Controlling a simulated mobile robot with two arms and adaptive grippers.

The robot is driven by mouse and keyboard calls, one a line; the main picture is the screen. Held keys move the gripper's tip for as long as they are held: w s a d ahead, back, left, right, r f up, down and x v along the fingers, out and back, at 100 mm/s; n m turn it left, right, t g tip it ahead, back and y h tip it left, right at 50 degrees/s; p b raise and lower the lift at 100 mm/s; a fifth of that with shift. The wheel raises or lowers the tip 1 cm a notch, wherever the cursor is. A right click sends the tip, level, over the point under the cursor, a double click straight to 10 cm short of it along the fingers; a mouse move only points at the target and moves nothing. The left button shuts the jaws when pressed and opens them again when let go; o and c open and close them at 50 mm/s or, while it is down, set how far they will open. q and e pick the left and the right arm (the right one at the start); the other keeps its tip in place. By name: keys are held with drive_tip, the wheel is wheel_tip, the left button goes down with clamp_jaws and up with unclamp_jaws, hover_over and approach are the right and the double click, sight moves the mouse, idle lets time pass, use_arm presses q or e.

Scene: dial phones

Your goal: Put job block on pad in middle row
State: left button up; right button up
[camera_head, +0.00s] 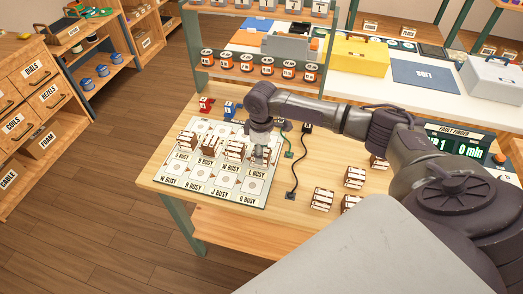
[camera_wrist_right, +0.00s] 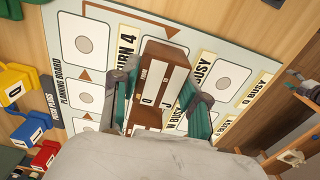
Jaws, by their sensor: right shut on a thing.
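My right gripper (camera_head: 260,152) points down over the board's right part. In the wrist view, the right gripper (camera_wrist_right: 165,100) is shut on a brown job block (camera_wrist_right: 156,60) with white faces between its green-padded fingers. The board also shows in this view (camera_wrist_right: 45,30). The pad directly under the block is hidden. My left gripper is not in view.
More brown blocks (camera_head: 322,199) stand on the table right of the board. A black cable (camera_head: 296,165) and a green one lie between. Red (camera_head: 205,103) and blue (camera_head: 229,108) plugs sit behind the board. A fault finder display (camera_head: 455,145) stands at the right.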

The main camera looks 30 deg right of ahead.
drive_tip(key=o, duration=1.2)
drive_tip(key=shift+f, duration=0.1)
drive_tip(key=shift+c, duration=0.2)
wheel_tip(320, 180, up, 12)
drive_tip(key=b, duration=0.1)
drive_tip(key=shift+r, duration=0.2)
